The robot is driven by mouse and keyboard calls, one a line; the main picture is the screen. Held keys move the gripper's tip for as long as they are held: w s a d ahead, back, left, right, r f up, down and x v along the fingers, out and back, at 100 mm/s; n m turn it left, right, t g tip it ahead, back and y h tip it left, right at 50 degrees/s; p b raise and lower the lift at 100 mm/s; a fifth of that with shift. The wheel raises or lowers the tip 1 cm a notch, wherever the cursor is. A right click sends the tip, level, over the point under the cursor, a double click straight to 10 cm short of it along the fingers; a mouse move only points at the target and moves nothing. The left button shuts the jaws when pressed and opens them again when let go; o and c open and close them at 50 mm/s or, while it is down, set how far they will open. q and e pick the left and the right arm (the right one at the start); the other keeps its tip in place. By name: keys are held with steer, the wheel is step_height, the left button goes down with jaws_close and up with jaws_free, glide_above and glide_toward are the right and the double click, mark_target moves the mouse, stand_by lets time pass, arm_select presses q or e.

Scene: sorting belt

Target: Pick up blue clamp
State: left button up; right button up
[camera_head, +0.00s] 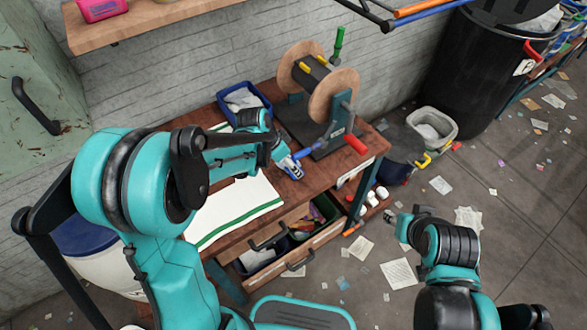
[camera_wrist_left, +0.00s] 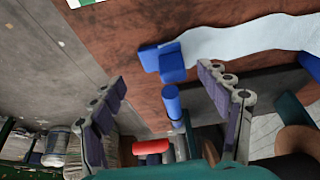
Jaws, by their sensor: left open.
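The blue clamp (camera_head: 309,149) lies on the brown workbench (camera_head: 222,247), in front of the reel stand. In the left wrist view the clamp shows as blue blocks (camera_wrist_left: 172,66) with a pale flat strip running right from them and a blue round handle below. My left gripper (camera_head: 288,164) is low over the bench at the clamp and partly covers it in the head view. In the left wrist view, the left gripper (camera_wrist_left: 162,78) is open, with the blue parts between and just beyond its fingers, not gripped. My right gripper (camera_head: 393,217) is small, off the bench's right side; its jaws are unclear.
A blue bin (camera_head: 262,97) is at the back. An open drawer (camera_head: 315,240) sticks out in front. Papers litter the floor.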

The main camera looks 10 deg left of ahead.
arm_select(q)
steer(key=b+x, duration=0.1)
steer(key=x, duration=0.1)
steer(key=b+x, duration=0.1)
steer(key=x, duration=0.1)
steer(key=shift+w+d+f, duration=0.1)
steer(key=shift+w+d, duration=0.05)
steer(key=shift+w, duration=0.25)
steer(key=c, duration=1.1)
steer(key=shift+c, duration=0.2)
